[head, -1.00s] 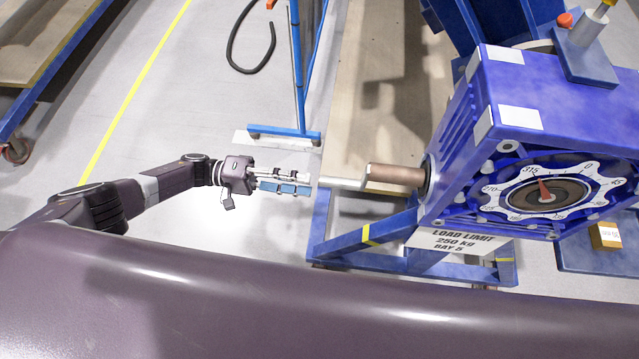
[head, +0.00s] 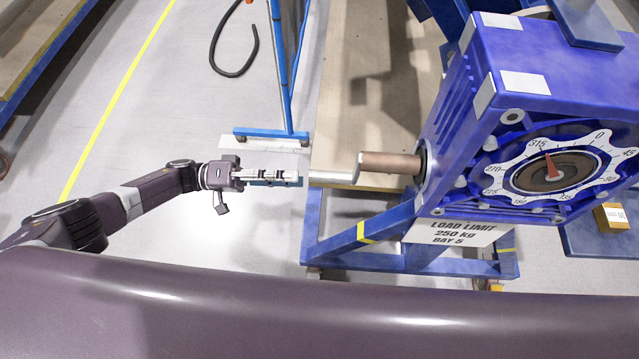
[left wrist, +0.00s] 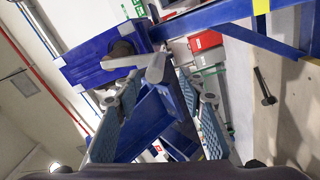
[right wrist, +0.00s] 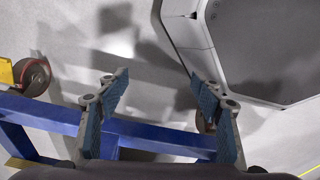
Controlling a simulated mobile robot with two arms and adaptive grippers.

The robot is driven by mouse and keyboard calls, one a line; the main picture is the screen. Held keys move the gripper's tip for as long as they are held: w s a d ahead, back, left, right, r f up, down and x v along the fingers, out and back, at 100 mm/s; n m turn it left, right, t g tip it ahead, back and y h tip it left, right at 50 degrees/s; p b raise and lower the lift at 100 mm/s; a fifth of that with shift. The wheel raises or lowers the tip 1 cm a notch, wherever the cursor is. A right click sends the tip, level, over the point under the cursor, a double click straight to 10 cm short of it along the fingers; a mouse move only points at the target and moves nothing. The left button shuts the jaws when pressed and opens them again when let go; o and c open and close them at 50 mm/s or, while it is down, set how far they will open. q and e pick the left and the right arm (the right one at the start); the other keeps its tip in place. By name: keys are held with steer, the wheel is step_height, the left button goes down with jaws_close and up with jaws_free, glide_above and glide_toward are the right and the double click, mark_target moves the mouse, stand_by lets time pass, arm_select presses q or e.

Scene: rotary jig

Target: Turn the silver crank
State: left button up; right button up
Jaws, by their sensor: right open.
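The silver crank (head: 331,178) sticks out left from a brown shaft (head: 389,163) on the side of the blue gearbox (head: 548,45). My left gripper (head: 299,177) is at the free end of the crank, level with it. In the left wrist view the fingers (left wrist: 158,80) are spread apart, with the crank handle (left wrist: 156,68) end at the gap between their tips; I cannot tell whether they touch it. The dial (head: 511,180) on the gearbox front has a red pointer (head: 551,165) near the 315 mark. My right gripper (right wrist: 160,80) is open and empty, over the floor.
A blue upright frame (head: 284,80) and a black hose (head: 234,60) are behind my left gripper.

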mark_target(346, 176)
arm_select(q)
steer(key=d+m+h+b, duration=0.1)
steer(key=d+m+b, duration=0.2)
steer(key=m+b, duration=0.2)
steer(key=d+r+m+h+b, duration=0.1)
steer(key=d+m+b, duration=0.2)
steer(key=m+b, duration=0.2)
steer(key=d+m+h+b, duration=0.1)
steer(key=d+m+b, duration=0.2)
steer(key=m+b, duration=0.2)
steer(key=shift+w+d+r+g+b, duration=0.25)
steer(key=shift+g+b, duration=0.15)
steer(key=shift+b, duration=0.2)
arm_select(e)
steer(key=w+a+r+t, duration=0.1)
steer(key=w+a+r, duration=0.1)
steer(key=w, duration=1.1)
steer(key=shift+w+r, duration=0.2)
steer(key=shift+r, duration=0.6)
arm_select(q)
steer(key=shift+a, duration=0.1)
steer(key=shift+c, duration=0.5)
jaws_close()
